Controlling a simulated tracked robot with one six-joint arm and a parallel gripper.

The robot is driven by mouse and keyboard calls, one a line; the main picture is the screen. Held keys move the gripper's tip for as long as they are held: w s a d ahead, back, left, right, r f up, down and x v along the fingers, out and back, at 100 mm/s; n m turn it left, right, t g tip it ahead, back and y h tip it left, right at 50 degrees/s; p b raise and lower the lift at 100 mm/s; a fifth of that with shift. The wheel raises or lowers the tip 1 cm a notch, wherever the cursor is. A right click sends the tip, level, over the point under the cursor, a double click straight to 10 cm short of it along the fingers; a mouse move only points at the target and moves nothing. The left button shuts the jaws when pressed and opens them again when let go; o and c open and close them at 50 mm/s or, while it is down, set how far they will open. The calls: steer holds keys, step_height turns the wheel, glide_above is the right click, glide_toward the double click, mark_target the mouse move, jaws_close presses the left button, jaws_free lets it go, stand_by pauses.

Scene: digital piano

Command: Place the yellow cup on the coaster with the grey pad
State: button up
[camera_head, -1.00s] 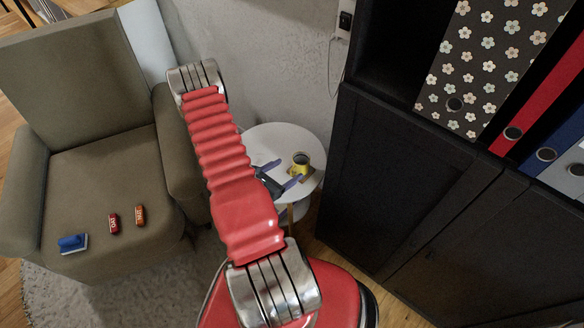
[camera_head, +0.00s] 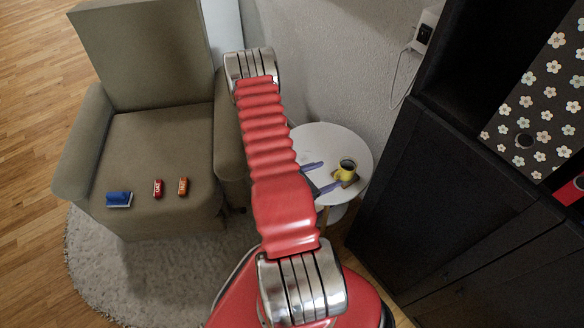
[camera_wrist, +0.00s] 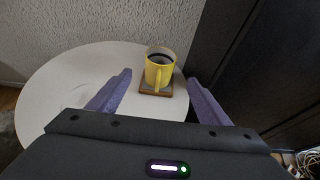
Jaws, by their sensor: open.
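The yellow cup (camera_head: 346,170) stands upright on the round white side table, with dark contents inside. In the wrist view the cup (camera_wrist: 159,68) sits on a brown wooden coaster (camera_wrist: 150,90), its handle facing my gripper. The cup hides most of the coaster, so I cannot tell its pad colour. The coaster also shows in the head view (camera_head: 352,182). My gripper (camera_wrist: 159,84) is open, with one purple finger to each side and nearer the camera than the cup; nothing is held. In the head view the gripper fingers (camera_head: 322,176) are beside the cup, partly hidden by my arm.
The white table (camera_wrist: 62,88) is otherwise mostly bare. A black cabinet (camera_head: 455,210) stands close on the right, and a wall behind. A green armchair (camera_head: 150,140) on the left holds a blue-and-white item (camera_head: 119,199), a red can (camera_head: 158,188) and an orange can (camera_head: 183,187).

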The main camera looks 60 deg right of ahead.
steer(key=w+a+r+m+y, duration=0.1)
steer(key=w+a+r+m, duration=0.2)
steer(key=r, duration=0.5)
steer(key=w+a+r+m+g+y, duration=0.1)
steer(key=w+a+r+m, duration=0.2)
steer(key=r, duration=0.6)
steer(key=w+a+r+m+y, duration=0.1)
steer(key=w+a+r+m, duration=0.2)
steer(key=r, duration=0.5)
steer(key=w+a+r+m+t+y, duration=0.1)
steer(key=a+r+t+y, duration=0.2)
steer(key=a, duration=0.9)
steer(key=w+a+r+m+t+y, duration=0.2)
steer(key=a+r+t, duration=0.3)
steer(key=a+r, duration=0.5)
steer(key=w+a+r+m+t+y, duration=0.1)
steer(key=a+r+t+y, duration=0.2)
steer(key=a+r, duration=0.4)
steer(key=a+y, duration=0.1)
steer(key=a, duration=0.5)
steer(key=shift+w+a+r+t, duration=0.15)
steer(key=shift+w+a+t, duration=0.1)
steer(key=shift+a+t, duration=0.15)
